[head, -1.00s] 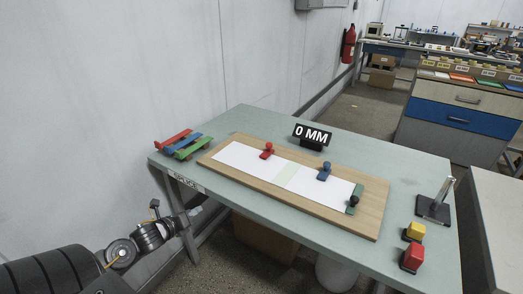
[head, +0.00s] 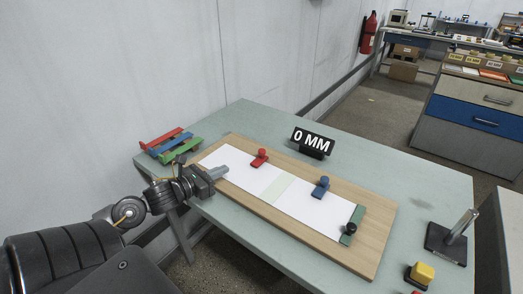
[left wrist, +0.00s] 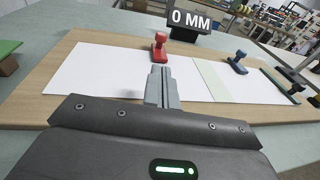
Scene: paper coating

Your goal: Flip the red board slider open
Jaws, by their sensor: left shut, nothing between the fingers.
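The red slider (head: 259,158) stands on the wooden board (head: 375,240), at the back edge of the white paper (head: 240,178). It also shows in the left wrist view (left wrist: 159,47), just beyond my fingertips. My left gripper (head: 218,172) is shut and empty over the left part of the paper, to the left of and nearer than the red slider, apart from it. Its closed fingers also show in the left wrist view (left wrist: 161,88), pointing toward the slider. A blue slider (head: 321,187) and a green one with a dark knob (head: 351,226) stand farther right. My right gripper is not seen.
A black sign reading 0 MM (head: 312,143) stands behind the board. Coloured strips (head: 172,142) lie at the table's left end. A metal post on a dark base (head: 450,242) and a yellow-topped block (head: 421,274) stand at the right.

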